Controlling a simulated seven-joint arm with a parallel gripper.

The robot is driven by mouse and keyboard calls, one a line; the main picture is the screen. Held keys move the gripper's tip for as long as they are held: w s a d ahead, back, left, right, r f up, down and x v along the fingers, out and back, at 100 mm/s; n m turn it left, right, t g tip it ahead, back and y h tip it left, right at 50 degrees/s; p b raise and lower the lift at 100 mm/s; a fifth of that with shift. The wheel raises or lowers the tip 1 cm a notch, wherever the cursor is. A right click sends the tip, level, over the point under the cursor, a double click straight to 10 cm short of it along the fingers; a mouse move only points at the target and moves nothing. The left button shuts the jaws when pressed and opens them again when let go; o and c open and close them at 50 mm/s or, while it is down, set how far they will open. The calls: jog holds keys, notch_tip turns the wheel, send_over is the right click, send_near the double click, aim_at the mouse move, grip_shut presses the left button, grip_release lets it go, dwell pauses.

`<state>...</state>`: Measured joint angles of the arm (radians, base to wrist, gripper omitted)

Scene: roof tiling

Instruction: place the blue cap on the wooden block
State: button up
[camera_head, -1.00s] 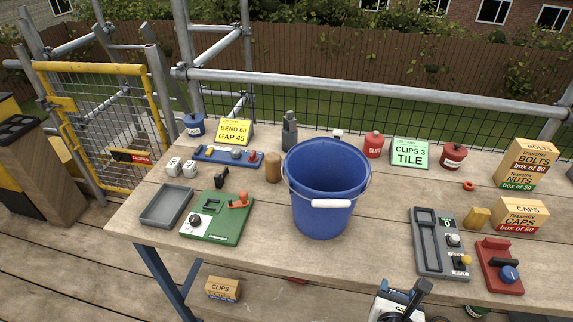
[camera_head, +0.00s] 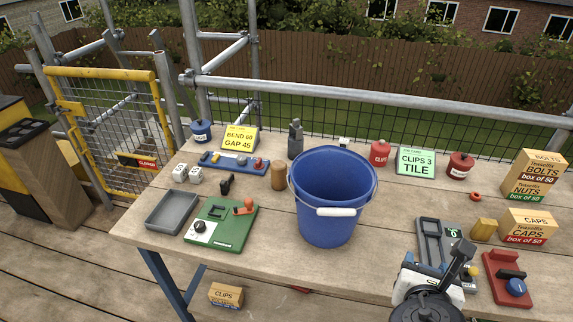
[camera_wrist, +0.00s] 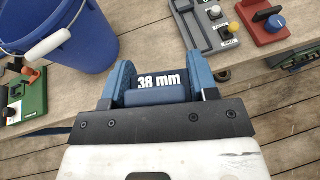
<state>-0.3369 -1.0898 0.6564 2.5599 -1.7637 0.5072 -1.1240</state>
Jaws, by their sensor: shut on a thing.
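My gripper (camera_head: 446,272) is low on the right in the head view, over the front of the bench. In the wrist view its blue fingers (camera_wrist: 160,84) are closed on a blue piece (camera_wrist: 155,95) with a dark face marked "38 mm". Whether this is the cap I cannot tell. A round blue knob-like part (camera_head: 516,287) sits on a red device (camera_head: 500,267) to the right of my gripper. A tan block (camera_head: 484,229) stands left of the caps box; a short wooden cylinder (camera_head: 277,177) stands left of the bucket.
The blue bucket (camera_head: 330,205) stands mid-bench, left of my gripper. A grey device (camera_head: 429,240) lies just behind the gripper. Boxes (camera_head: 530,228) stand at the right. A green board (camera_head: 225,230) and grey tray (camera_head: 170,211) are at the left. Bare planks show in front of the bucket.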

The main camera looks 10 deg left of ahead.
notch_tip(320, 180, up, 6)
jog(key=shift+f, duration=0.2)
jog(key=w+a+r+m+g+h, duration=0.1)
jog(key=w+a+r, duration=0.3)
jog(key=w, duration=0.5)
jog(key=w+a+r+m+h, duration=0.2)
jog(key=w+a, duration=0.5)
jog(key=w, duration=0.1)
jog(key=w+a+r+m+g+h, duration=0.1)
jog(key=w+a+r, duration=0.1)
jog(key=w+a, duration=0.5)
jog(key=w+a+f+m+g+h, duration=0.15)
jog(key=w+a+f, duration=0.25)
jog(key=w+a, duration=0.8)
jog(key=w+a+f+m+h, duration=0.1)
jog(key=w+a+f, duration=0.2)
jog(key=a+f, duration=0.3)
jog(key=shift+w+a+f, duration=0.2)
jog(key=shift+w+f, duration=0.15)
jog(key=shift+f, duration=1.25)
jog(key=shift+f, duration=0.1)
